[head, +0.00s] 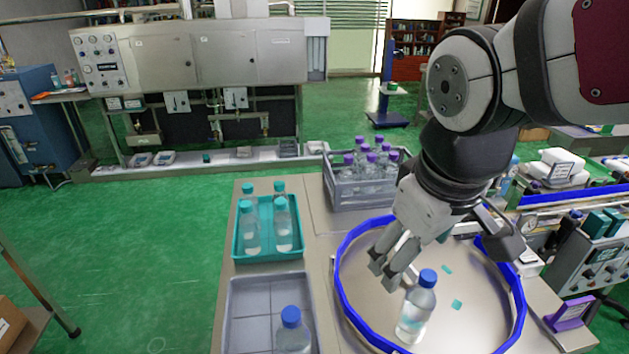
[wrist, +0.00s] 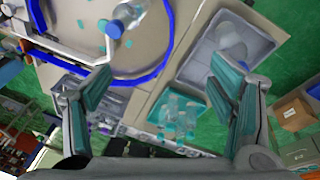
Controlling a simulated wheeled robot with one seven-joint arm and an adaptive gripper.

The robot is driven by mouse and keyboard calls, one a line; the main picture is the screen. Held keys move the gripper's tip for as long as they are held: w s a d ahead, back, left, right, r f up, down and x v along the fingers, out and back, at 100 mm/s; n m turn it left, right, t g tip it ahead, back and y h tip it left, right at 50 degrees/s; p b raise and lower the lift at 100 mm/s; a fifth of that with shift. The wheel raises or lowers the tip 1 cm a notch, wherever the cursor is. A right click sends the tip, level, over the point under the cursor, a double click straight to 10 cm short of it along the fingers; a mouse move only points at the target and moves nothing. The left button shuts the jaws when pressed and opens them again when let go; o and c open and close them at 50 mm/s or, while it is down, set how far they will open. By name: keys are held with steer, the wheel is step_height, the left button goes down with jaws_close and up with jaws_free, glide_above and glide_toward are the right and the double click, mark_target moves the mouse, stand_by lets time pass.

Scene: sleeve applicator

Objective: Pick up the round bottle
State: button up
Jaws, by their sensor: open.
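A clear round bottle with a blue cap (head: 416,310) stands upright on the round table with a blue rim (head: 345,300). In the wrist view this bottle (wrist: 127,17) shows near the top, beyond the fingers. My gripper (head: 388,273) is open and empty, above the round table, just left of and above the bottle's cap in the head view. Its two fingers are wide apart in the wrist view (wrist: 160,105), with nothing between them near the tips. A second blue-capped bottle (head: 292,332) stands in a grey tray (head: 238,310) at the front left.
A teal tray (head: 268,259) holds several teal-capped bottles. A grey crate (head: 362,205) holds several purple-capped bottles behind the round table. Small teal pieces (head: 457,305) lie on the round table. Its raised blue rim surrounds the bottle.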

steer(key=w+a+f+n+g+p, duration=0.1)
steer(key=a+f+n, duration=0.15)
steer(key=a, duration=0.25)
steer(key=a+f+n+g, duration=0.1)
steer(key=a+n, duration=0.2)
steer(key=a, duration=0.1)
steer(key=n+g+p, duration=0.1)
steer(key=n, duration=0.3)
glide_above(291, 316)
step_height(291, 316, down, 4)
steer(key=shift+d+r, duration=0.1)
steer(key=shift+d, duration=0.05)
steer(key=shift+f, duration=0.3)
steer(key=f, duration=0.7)
steer(key=shift+a+f+p, duration=0.2)
steer(key=shift+f+p, duration=0.1)
steer(key=shift+f, duration=0.05)
steer(key=shift+w+d+f+p, duration=0.15)
steer(key=shift+f+p, duration=0.1)
steer(key=shift+f, duration=1.2)
steer(key=shift+w+a+f+p, duration=0.1)
steer(key=shift+f+p, duration=0.1)
steer(key=shift+f, duration=1.25)
jaws_close()
